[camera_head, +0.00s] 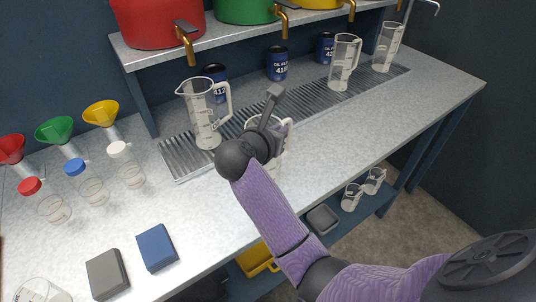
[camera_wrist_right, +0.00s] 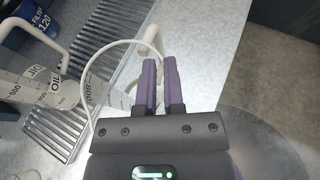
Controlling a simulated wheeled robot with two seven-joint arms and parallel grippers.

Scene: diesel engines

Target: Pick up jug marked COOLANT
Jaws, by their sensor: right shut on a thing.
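My right gripper (camera_wrist_right: 158,82) is shut at a pale handle of a clear jug (camera_head: 279,158), which stands or hangs just behind my wrist in the head view. My arm hides most of this jug, and I cannot read its label or tell if it is lifted. In the wrist view a pale rim or handle loop (camera_wrist_right: 88,75) curves left of the fingers. Another clear measuring jug (camera_head: 204,118) stands on the drip grate to its left. Two more clear jugs (camera_head: 343,64) (camera_head: 387,48) stand farther right. No COOLANT lettering is readable. My left gripper is out of view.
The slotted grate (camera_head: 180,160) runs along the bench (camera_head: 350,130). Dark blue cans (camera_head: 277,64) stand behind it. Capped bottles (camera_head: 125,165) and funnels (camera_head: 54,130) are at left. Grey (camera_head: 107,274) and blue (camera_head: 157,248) pads lie in front. A shelf (camera_head: 150,56) holds coloured containers.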

